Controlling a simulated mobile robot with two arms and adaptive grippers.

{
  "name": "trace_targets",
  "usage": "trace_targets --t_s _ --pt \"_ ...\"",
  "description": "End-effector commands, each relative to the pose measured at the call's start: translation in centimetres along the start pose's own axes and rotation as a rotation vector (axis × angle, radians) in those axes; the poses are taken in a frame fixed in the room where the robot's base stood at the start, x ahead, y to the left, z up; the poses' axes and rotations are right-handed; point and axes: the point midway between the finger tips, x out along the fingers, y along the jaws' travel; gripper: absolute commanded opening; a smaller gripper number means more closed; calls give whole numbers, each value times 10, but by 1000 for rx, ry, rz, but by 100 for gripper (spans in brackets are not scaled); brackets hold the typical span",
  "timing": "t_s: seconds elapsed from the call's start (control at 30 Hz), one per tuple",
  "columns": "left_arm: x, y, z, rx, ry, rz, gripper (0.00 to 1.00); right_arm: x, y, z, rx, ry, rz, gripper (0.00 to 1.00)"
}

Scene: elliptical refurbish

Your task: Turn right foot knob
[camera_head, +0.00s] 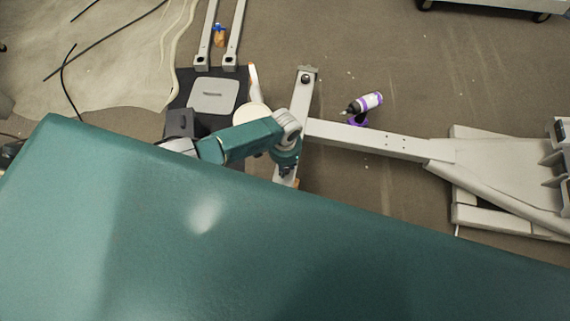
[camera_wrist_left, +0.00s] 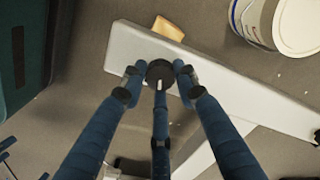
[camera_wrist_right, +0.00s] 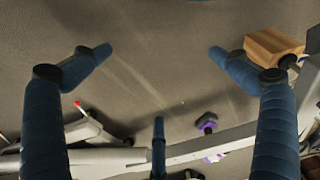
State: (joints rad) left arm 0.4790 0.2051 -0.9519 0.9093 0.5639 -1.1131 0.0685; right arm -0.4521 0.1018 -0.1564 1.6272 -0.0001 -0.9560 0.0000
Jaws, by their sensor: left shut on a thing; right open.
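My left gripper (camera_head: 286,168) is at the near end of the grey cross foot bar (camera_head: 299,100), partly hidden by my arm and the teal cover. In the left wrist view its fingers (camera_wrist_left: 158,80) are closed around a round black foot knob (camera_wrist_left: 160,71) at one end of the grey bar (camera_wrist_left: 225,85). At the bar's far end in the head view another dark knob (camera_head: 306,78) stands free. My right gripper is not seen in the head view. In the right wrist view its fingers (camera_wrist_right: 160,52) are spread, with nothing between them, over bare floor.
A wooden block (camera_wrist_right: 274,45) is near one right finger, and a purple-and-dark part (camera_wrist_right: 207,122) lies lower. A white bucket (camera_wrist_left: 250,22) stands near the bar. Open floor (camera_head: 400,65) lies beyond the beam.

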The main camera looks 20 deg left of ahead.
Motion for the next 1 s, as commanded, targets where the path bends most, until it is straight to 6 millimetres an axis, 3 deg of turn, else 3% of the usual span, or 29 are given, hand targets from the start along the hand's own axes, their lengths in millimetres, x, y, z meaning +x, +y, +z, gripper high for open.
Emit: trace_targets --t_s 0.03,0.73,1.0 --pt "3 4 7 44 -16 7 4 1 0 1 0 -2 0 98" --pt "4 0 8 702 -17 9 4 9 0 10 -1 -12 0 98" --pt "4 -1 8 898 -17 9 4 4 0 0 -1 5 0 98"
